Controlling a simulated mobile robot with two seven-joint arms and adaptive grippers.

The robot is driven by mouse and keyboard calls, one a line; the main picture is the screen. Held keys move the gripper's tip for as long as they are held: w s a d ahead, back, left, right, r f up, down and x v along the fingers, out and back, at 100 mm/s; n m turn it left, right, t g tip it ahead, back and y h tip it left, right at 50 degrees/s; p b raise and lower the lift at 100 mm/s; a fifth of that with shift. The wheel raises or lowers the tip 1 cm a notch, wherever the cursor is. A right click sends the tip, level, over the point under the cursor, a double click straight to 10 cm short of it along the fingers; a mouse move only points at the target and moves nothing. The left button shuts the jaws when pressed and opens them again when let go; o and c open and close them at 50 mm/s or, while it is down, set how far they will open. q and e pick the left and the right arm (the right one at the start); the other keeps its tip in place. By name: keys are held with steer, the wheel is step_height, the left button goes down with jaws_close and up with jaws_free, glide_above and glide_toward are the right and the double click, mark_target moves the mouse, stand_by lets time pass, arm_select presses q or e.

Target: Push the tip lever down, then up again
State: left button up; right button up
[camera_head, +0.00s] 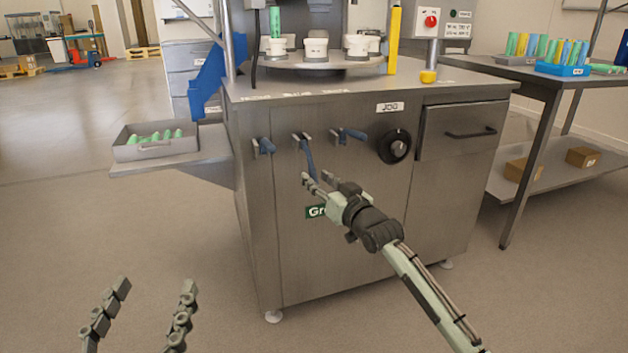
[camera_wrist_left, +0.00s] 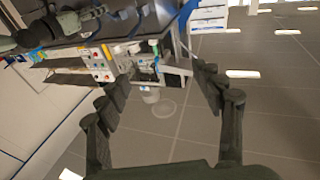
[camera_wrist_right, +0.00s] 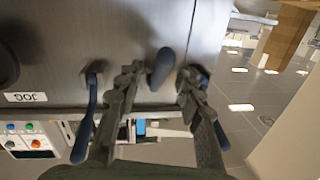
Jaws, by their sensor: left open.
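Three blue levers sit on the front of the steel machine. In the head view the middle lever (camera_head: 309,158) hangs down, while the left lever (camera_head: 264,147) and right lever (camera_head: 352,135) stick outward. I cannot read which is the tip lever. My right gripper (camera_head: 316,178) is at the middle lever's lower end. In the right wrist view its fingers stand apart on either side of that lever (camera_wrist_right: 160,68); contact is unclear. Another lever (camera_wrist_right: 85,120) is left of the fingers, and one is partly hidden behind the right finger. My left gripper (camera_head: 155,286) is open and empty, low at bottom left.
A JOG label (camera_head: 390,107) and black knob (camera_head: 395,146) are right of the levers. A drawer (camera_head: 464,130) is farther right. A grey tray (camera_head: 155,150) with green items stands on a left side shelf. The floor before the machine is clear.

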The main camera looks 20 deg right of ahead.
arm_select(q)
steer(key=shift+s+d+r+t, duration=0.15)
steer(key=shift+r+t, duration=0.1)
steer(key=shift+r, duration=0.25)
steer(key=shift+s+d+r+t, duration=0.15)
steer(key=shift+r+t, duration=0.1)
steer(key=shift+r, duration=0.25)
arm_select(e)
steer(key=shift+w+a, duration=0.25)
steer(key=shift+w, duration=1)
jaws_close()
